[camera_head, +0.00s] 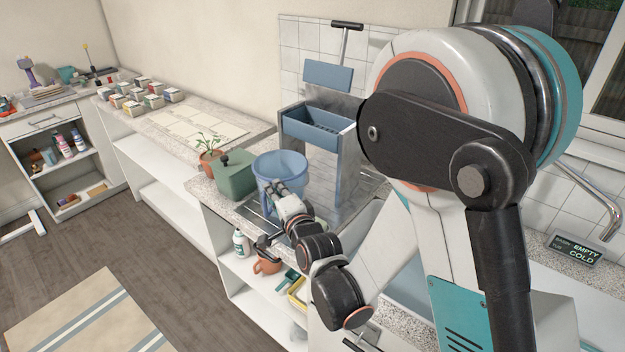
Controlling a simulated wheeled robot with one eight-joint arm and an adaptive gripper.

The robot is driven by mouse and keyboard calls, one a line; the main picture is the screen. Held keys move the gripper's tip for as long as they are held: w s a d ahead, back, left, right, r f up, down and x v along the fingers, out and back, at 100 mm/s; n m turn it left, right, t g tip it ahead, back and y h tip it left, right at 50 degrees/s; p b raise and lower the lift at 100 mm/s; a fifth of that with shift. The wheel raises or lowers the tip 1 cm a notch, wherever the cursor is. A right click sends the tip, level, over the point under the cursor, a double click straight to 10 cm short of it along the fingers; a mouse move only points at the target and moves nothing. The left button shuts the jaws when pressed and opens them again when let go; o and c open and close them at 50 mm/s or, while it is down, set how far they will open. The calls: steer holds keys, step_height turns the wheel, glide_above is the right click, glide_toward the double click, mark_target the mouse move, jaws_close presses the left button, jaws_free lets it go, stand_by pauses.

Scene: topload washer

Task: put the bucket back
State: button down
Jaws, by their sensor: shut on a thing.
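The fingertips are small in the view and partly hidden by my wrist. The bucket looks upright. I cannot tell whether its base touches the surface below, since my arm hides part of it.
A green box (236,177) and a potted plant (209,158) stand left of the bucket. The counter (258,143) further left has free room.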

steer(key=w+d+f+b, duration=0.3)
steer(key=w+d, duration=0.8)
steer(key=w, duration=0.3)
steer(key=shift+f+b, duration=0.25)
steer(key=shift+b, duration=0.15)
steer(key=c, duration=1.7)
jaws_free()
steer(key=shift+f, duration=0.1)
